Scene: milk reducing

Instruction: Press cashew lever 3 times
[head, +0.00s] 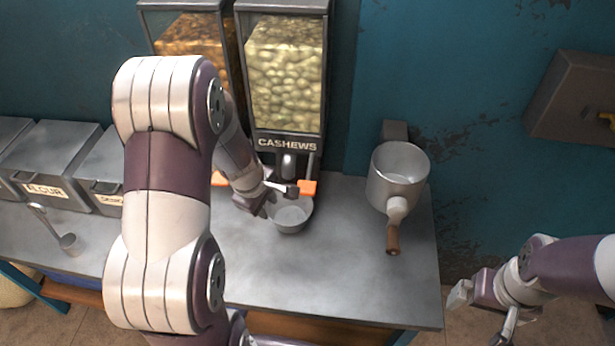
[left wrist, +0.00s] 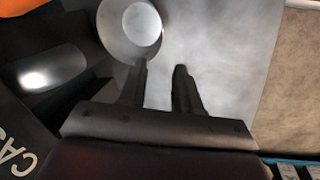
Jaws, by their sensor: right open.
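The cashew dispenser (head: 285,75) stands against the wall, full of pale nuts, with a "CASHEWS" label. Its orange lever (head: 308,187) sticks out below the label; an orange edge (left wrist: 18,6) also shows at the top left of the left wrist view. A metal bowl (head: 290,214) stands under the spout and shows in the left wrist view (left wrist: 112,35). My left gripper (head: 277,198) is at the bowl and lever, fingers apart and empty. My right gripper (head: 484,316) is open and empty, right of the table.
A second dispenser (head: 190,40) stands to the left, partly behind my left arm. A metal pot with a wooden handle (head: 396,180) is on the right of the table (head: 340,285). Lidded bins (head: 50,165) and a scoop (head: 66,242) are at the left.

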